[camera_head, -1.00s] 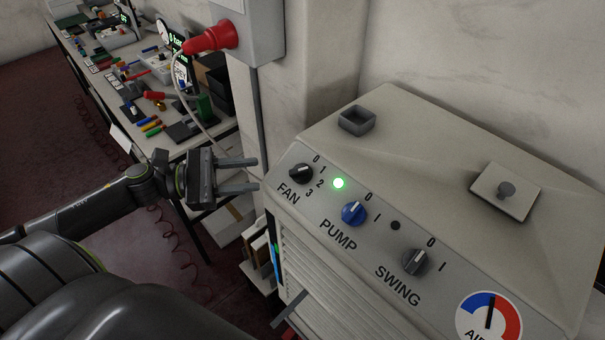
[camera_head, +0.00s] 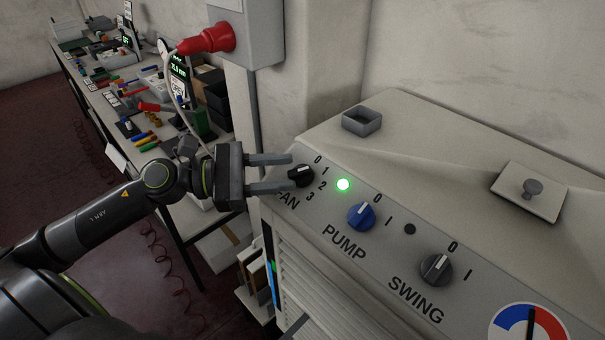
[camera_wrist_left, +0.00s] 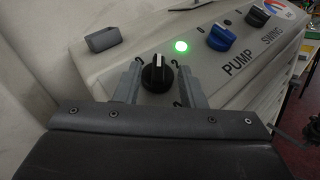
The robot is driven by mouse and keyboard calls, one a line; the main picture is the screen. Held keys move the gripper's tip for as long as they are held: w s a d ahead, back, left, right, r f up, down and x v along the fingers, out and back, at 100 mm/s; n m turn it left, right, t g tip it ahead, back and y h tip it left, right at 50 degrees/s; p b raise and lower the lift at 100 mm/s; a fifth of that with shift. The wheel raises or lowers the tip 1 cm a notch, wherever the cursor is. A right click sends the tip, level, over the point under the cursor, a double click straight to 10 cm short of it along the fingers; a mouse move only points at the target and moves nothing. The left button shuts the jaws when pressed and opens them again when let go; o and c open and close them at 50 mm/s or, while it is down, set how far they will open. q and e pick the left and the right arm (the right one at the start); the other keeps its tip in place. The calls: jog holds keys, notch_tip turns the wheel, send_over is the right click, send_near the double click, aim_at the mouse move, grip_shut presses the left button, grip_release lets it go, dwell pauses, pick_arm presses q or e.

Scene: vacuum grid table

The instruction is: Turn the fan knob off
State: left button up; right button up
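The black fan knob (camera_head: 301,175) is on the sloped panel of the grey air cooler (camera_head: 440,140), left of a lit green lamp (camera_head: 343,184). Its white pointer mark shows in the left wrist view (camera_wrist_left: 157,62); I cannot tell exactly which number it points at. My left gripper (camera_head: 291,173) is open, with one finger on either side of the knob in the left wrist view (camera_wrist_left: 157,85). I see no clear contact with the knob. The gripper hides part of the FAN label. My right gripper does not show.
The blue pump knob (camera_head: 361,216) and the grey swing knob (camera_head: 436,267) sit along the panel to the right. A red plug (camera_head: 207,40) with a cable hangs from a wall box behind the gripper. A cluttered bench (camera_head: 150,130) stands at the left.

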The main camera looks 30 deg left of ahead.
aim_at(298, 172)
pick_arm(q)
jog(key=shift+x, duration=0.9)
jog(key=shift+w+d+r, duration=0.2)
jog(key=shift+w, duration=0.05)
jog(key=shift+p+x, duration=0.75)
jog(key=shift+x, duration=0.35)
jog(key=shift+f, duration=0.2)
jog(key=shift+s, duration=0.1)
grip_shut()
